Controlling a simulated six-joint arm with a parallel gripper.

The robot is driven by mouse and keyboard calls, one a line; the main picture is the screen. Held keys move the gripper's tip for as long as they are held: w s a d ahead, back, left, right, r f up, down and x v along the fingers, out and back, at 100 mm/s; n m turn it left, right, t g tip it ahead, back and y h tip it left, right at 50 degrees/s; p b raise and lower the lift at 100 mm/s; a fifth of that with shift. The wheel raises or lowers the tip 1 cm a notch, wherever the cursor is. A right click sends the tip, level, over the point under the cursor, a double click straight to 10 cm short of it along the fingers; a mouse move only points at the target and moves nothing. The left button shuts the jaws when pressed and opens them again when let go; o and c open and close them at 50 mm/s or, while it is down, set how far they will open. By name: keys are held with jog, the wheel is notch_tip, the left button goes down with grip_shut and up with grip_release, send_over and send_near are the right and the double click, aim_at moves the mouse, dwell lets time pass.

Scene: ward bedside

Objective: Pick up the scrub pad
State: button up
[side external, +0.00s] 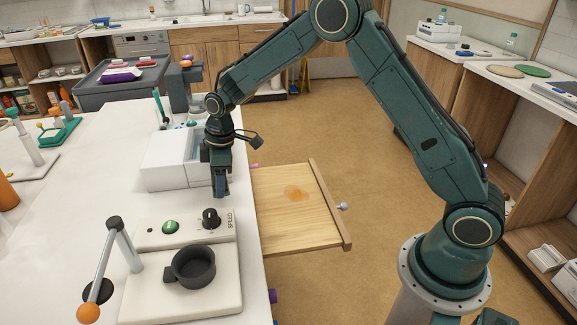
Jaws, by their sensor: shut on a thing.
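My gripper (220,191) points down above the white worktop (85,190), between the white box and the control unit, close to the worktop's right edge. Its jaws are shut on a small dark bluish thing, which looks like the scrub pad. The fingers hide most of it, so its shape is hard to make out. I cannot tell whether it touches the worktop. No other scrub pad is clear in this view.
A white box (165,165) stands just behind my gripper. In front are a control unit with a green button (170,227), a black knob (211,219) and a dark cup (192,268). A lever (103,268) stands left.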

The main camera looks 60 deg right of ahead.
notch_tip(320, 180, up, 16)
jog(key=shift+r, duration=0.15)
dwell(0.3)
dwell(0.4)
jog(key=shift+o, duration=0.9)
jog(key=shift+c, duration=0.5)
jog(key=s+d+f, duration=1.4)
jog(key=d+f, duration=0.1)
jog(key=f, duration=0.1)
jog(key=shift+s+d, duration=0.25)
jog(key=shift+d, duration=0.1)
jog(key=shift+f, duration=0.15)
